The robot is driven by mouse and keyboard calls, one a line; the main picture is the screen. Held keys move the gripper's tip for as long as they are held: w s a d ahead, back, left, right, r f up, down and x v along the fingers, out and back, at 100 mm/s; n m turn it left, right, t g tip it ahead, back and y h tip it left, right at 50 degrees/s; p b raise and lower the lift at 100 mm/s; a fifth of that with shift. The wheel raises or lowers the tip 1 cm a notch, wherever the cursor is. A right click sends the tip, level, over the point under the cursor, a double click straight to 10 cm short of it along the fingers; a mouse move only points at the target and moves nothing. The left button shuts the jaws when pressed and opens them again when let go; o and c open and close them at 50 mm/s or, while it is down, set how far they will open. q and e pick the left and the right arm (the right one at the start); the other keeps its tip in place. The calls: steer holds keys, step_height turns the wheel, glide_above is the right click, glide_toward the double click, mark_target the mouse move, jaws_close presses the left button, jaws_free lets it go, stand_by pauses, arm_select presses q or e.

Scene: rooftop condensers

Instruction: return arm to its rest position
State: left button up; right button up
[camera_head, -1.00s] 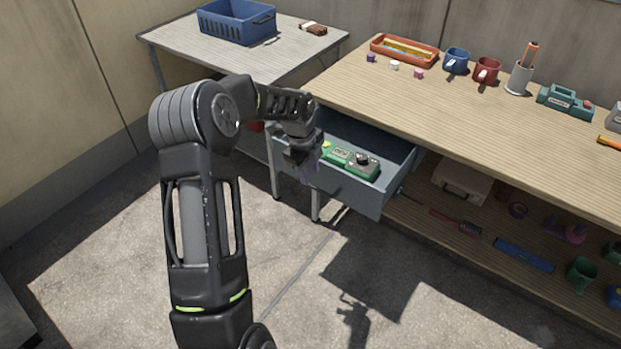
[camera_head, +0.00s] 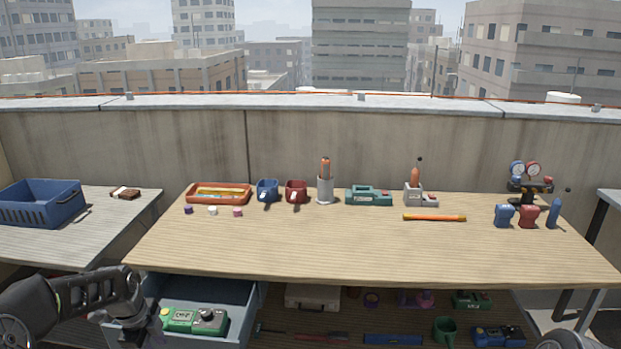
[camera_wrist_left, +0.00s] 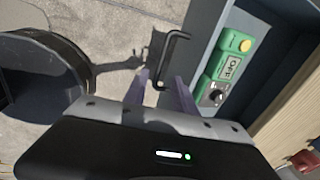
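My left gripper (camera_head: 150,338) is low at the left in the head view, at the front left of the open grey-blue drawer (camera_head: 232,291). In the left wrist view its two purple fingers (camera_wrist_left: 165,76) stand apart. The black bar handle (camera_wrist_left: 177,48) of the drawer shows between and just beyond them, and I cannot tell whether they touch it. A green device (camera_head: 194,321) with a yellow button and a black knob lies in the drawer; it also shows in the left wrist view (camera_wrist_left: 222,72). My right gripper is not in view.
The wooden workbench (camera_head: 330,250) holds an orange tray (camera_head: 219,201), mugs, a pen cup (camera_head: 325,190) and tools along its back; its front is clear. A side table with a blue crate (camera_head: 42,207) stands left. Several items lie on the lower shelf.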

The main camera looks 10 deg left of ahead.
arm_select(q)
steer(key=s+d+f+n+h+p, duration=0.1)
steer(key=s+d+f+n, duration=0.1)
steer(key=d+f, duration=0.35)
steer(key=s+d+f+n+h, duration=0.1)
steer(key=s+d+f+n, duration=0.15)
steer(key=d, duration=0.65)
steer(key=s+d+f+n+h+p, duration=0.1)
steer(key=s+d+f+n, duration=0.15)
steer(key=d+f, duration=0.35)
steer(key=s+d+f+n+p, duration=0.1)
steer(key=s+d+f+n, duration=0.1)
steer(key=s+d+n, duration=0.4)
steer(key=s+d+f+n+g+h+p, duration=0.1)
steer(key=s+d+n, duration=0.5)
steer(key=s, duration=0.8)
steer(key=d+f, duration=0.1)
steer(key=d, duration=0.2)
steer(key=shift+g, duration=0.3)
